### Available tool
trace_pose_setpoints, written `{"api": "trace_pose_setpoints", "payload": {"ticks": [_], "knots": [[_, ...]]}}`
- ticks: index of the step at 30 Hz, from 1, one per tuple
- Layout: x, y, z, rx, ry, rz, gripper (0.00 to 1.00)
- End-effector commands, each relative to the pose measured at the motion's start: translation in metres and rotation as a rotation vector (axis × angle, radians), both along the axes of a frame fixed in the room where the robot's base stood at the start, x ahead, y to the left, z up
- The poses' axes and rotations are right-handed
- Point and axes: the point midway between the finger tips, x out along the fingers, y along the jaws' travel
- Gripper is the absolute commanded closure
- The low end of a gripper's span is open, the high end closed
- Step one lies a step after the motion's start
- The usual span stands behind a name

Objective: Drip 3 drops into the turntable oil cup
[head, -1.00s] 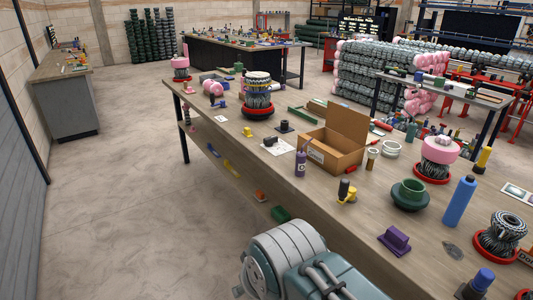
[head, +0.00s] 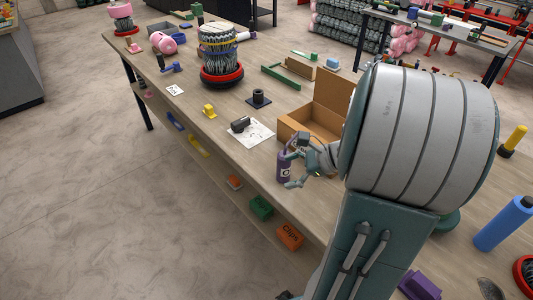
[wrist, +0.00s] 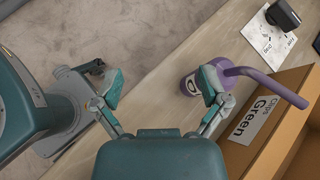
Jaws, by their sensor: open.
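A purple bottle (head: 283,168) with a bent spout stands upright on the workbench, at its front edge beside the open cardboard box. In the wrist view the purple bottle (wrist: 188,86) lies at the inner side of my right finger, which partly covers it; its spout points right. My gripper (head: 293,163) is open around the bottle's level, with nothing clearly held; it also shows in the wrist view (wrist: 161,86). A dark green round piece (head: 449,222), possibly the turntable cup, is mostly hidden behind my arm. I cannot make out an oil cup for certain.
The cardboard box (wrist: 267,120) is right of the bottle, close to my right finger. A black item on white paper (head: 241,124), a yellow piece (head: 209,111) and a wire spool on a red base (head: 222,76) stand further left. A blue bottle (head: 503,224) is at the right.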

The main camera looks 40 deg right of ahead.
Motion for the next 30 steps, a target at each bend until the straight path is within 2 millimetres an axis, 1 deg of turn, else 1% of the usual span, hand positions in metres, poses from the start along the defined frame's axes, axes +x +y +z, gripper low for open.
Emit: {"api": "trace_pose_setpoints", "payload": {"ticks": [1, 4, 7, 10, 13, 18, 24, 30], "knots": [[-0.004, -0.022, -0.007, 0.078, -0.001, -0.105, 0.06], [-0.011, -0.055, -0.015, 0.206, -0.018, -0.266, 0.06], [-0.017, -0.078, -0.020, 0.284, -0.036, -0.365, 0.06], [-0.018, -0.088, -0.023, 0.318, -0.043, -0.404, 0.06], [-0.008, -0.087, -0.029, 0.327, -0.044, -0.406, 0.06], [0.016, -0.076, -0.040, 0.326, -0.042, -0.403, 0.06], [0.029, -0.068, -0.047, 0.324, -0.042, -0.404, 0.06], [0.048, -0.050, -0.063, 0.322, -0.040, -0.402, 0.06]]}}
